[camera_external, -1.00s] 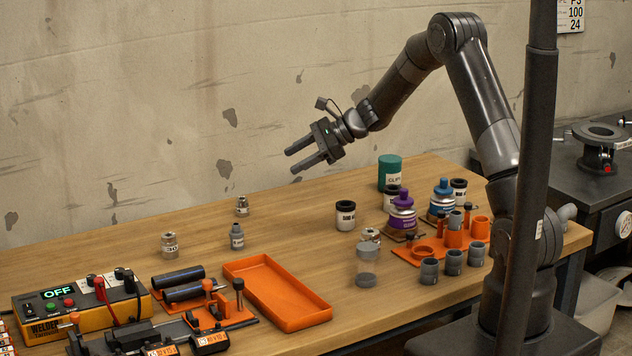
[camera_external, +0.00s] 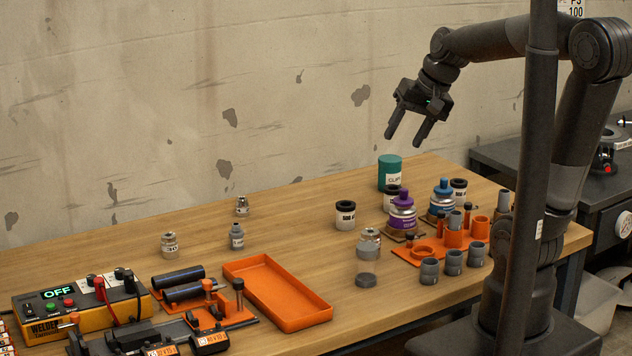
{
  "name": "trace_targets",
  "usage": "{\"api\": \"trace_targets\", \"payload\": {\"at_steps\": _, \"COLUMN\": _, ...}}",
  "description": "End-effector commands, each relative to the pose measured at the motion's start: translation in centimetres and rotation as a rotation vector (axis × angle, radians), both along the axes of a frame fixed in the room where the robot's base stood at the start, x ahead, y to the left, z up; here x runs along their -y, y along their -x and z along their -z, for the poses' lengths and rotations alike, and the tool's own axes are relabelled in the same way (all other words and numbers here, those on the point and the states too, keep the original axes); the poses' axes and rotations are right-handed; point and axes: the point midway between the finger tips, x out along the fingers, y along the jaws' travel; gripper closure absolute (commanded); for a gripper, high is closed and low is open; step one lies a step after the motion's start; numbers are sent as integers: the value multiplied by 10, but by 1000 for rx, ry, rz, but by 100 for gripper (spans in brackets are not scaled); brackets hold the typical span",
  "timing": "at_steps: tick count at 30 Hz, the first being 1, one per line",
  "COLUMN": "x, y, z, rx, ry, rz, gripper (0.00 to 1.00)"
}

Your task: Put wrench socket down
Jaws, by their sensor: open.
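Several small metallic, socket-like pieces stand upright on the wooden table. One labelled piece (camera_external: 169,245) is at the left, a darker one (camera_external: 237,236) is to its right, and another (camera_external: 242,206) is further back. I cannot tell which one is the wrench socket. My gripper (camera_external: 405,138) is open and empty. It points down, high above the back right of the table, apart from everything.
An orange tray (camera_external: 327,314) lies empty at the front. A welder box (camera_external: 75,305) is front left. The table's back middle is clear.

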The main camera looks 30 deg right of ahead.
Motion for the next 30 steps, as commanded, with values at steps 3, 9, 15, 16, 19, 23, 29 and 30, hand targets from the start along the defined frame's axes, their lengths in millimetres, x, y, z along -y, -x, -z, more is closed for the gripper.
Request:
{"api": "trace_targets", "payload": {"at_steps": 3, "x": 15, "y": 36, "z": -1, "rx": 65, "ry": 133, "rz": -88, "gripper": 49}}
{"api": "trace_targets", "payload": {"at_steps": 9, "x": 36, "y": 73, "z": 2, "rx": 133, "ry": 308, "rz": -191, "gripper": 49}}
{"api": "trace_targets", "payload": {"at_steps": 15, "x": 44, "y": 85, "z": 5, "rx": 152, "ry": 370, "rz": -226, "gripper": 49}}
{"api": "trace_targets", "payload": {"at_steps": 16, "x": 45, "y": 85, "z": 5, "rx": 153, "ry": 372, "rz": -226, "gripper": 49}}
{"api": "trace_targets", "payload": {"at_steps": 19, "x": 45, "y": 85, "z": 5, "rx": 152, "ry": 372, "rz": -228, "gripper": 49}}
{"api": "trace_targets", "payload": {"at_steps": 23, "x": 44, "y": 85, "z": 5, "rx": 152, "ry": 371, "rz": -226, "gripper": 49}}
{"api": "trace_targets", "payload": {"at_steps": 29, "x": 44, "y": 84, "z": 4, "rx": 152, "ry": 370, "rz": -226, "gripper": 49}}
{"api": "trace_targets", "payload": {"at_steps": 30, "x": 44, "y": 84, "z": 5, "rx": 152, "ry": 370, "rz": -225, "gripper": 49}}
